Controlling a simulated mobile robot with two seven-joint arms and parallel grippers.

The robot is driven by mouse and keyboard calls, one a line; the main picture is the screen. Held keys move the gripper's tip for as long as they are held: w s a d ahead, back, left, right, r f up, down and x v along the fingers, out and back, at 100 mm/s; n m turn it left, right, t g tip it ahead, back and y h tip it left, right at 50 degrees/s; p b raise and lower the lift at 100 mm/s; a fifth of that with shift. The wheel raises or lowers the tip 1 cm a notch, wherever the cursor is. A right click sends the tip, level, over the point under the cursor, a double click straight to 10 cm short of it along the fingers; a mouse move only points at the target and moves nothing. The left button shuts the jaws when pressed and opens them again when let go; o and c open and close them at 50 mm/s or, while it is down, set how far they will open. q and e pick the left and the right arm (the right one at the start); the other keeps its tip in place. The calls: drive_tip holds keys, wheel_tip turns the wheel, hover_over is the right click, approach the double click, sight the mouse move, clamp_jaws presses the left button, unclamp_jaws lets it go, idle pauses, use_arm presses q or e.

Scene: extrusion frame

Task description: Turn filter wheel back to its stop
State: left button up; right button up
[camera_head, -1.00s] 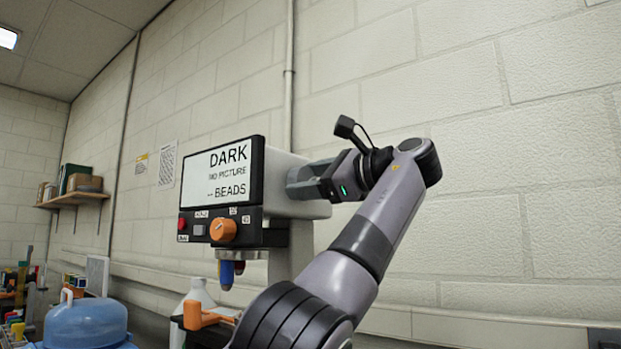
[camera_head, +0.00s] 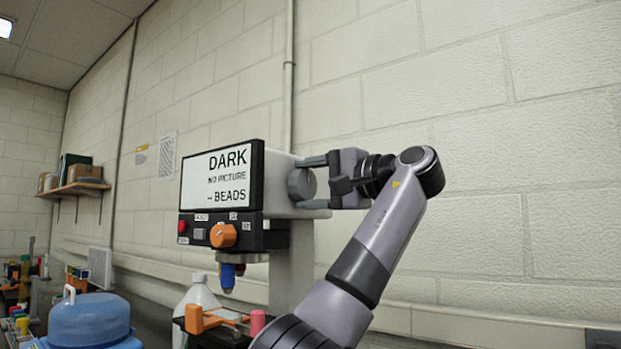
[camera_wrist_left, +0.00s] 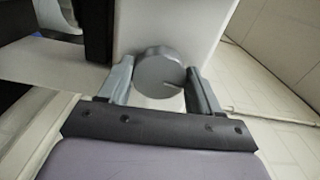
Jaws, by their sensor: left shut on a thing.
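The filter wheel (camera_head: 301,185) is a grey ribbed knob on the right side of the white instrument housing. It also shows in the left wrist view (camera_wrist_left: 157,70), with a pale mark line pointing to the right there. My left gripper (camera_head: 300,183) reaches in from the right, with one finger above and one below the wheel. In the left wrist view its fingers are on either side of the wheel, shut on it. The instrument's screen (camera_head: 221,178) reads "DARK, NO PICTURE, -- BEADS". My right gripper is not in view.
An orange knob (camera_head: 223,235) and a red button (camera_head: 183,226) sit on the panel below the screen. A blue-tipped part (camera_head: 227,275) hangs over the stage.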

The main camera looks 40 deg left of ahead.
use_arm(q)
drive_tip(key=shift+n, duration=0.6)
drive_tip(key=shift+f+n, duration=0.1)
drive_tip(key=shift+n, duration=0.2)
drive_tip(key=o, duration=1)
drive_tip(key=shift+o, duration=0.2)
drive_tip(key=shift+d, duration=0.1)
drive_tip(key=d+p, duration=0.1)
drive_tip(key=d, duration=0.6)
drive_tip(key=shift+w, duration=0.4)
